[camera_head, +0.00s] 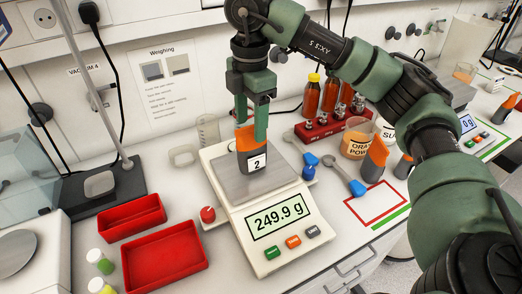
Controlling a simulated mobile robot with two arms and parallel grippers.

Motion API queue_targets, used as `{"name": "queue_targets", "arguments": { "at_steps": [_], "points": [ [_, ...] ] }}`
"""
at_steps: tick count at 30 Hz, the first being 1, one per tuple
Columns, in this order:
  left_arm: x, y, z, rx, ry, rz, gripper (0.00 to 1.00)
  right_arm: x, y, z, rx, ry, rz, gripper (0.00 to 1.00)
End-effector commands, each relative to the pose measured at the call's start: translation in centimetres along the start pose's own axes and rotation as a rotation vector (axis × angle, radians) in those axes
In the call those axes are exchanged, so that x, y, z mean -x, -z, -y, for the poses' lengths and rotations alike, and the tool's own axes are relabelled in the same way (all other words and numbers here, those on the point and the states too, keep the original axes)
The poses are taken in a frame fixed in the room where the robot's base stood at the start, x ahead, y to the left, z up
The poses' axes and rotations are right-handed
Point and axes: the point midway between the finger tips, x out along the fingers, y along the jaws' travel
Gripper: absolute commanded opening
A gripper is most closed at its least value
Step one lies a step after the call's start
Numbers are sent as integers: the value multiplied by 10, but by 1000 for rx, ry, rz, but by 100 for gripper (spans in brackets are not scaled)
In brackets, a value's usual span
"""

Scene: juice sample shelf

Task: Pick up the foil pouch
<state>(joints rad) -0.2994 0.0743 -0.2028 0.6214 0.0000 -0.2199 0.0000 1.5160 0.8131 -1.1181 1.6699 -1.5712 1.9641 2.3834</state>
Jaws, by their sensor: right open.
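The foil pouch (256,167), grey with an orange top and a white label marked 2, stands upright on the metal pan of the scale (277,255). The scale's display reads 249.9 g. My right gripper (250,130) comes down from above, with its green fingers apart on either side of the pouch's orange top. I cannot tell whether the fingers touch the pouch. The fingers hide part of the top. My left gripper is not in view.
Similar grey and orange pouches (375,161) stand at right, near an orange-powder tub (356,143) and a blue scoop (345,177). A red rack (312,133) holds bottles behind. Red trays (165,259) lie at left. A red-outlined area (372,224) on the bench is empty.

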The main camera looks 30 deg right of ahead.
Motion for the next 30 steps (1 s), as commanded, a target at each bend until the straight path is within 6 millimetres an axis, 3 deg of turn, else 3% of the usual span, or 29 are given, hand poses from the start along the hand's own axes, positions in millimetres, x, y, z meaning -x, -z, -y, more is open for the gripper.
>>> {"name": "queue_targets", "arguments": {
  "at_steps": [8,22,30],
  "points": [
    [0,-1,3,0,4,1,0,-13,2,5,-95,20,16,59],
    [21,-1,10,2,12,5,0,-73,1,5,-92,19,14,59],
    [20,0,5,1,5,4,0,-78,1,4,-91,15,14,59]
  ]
}}
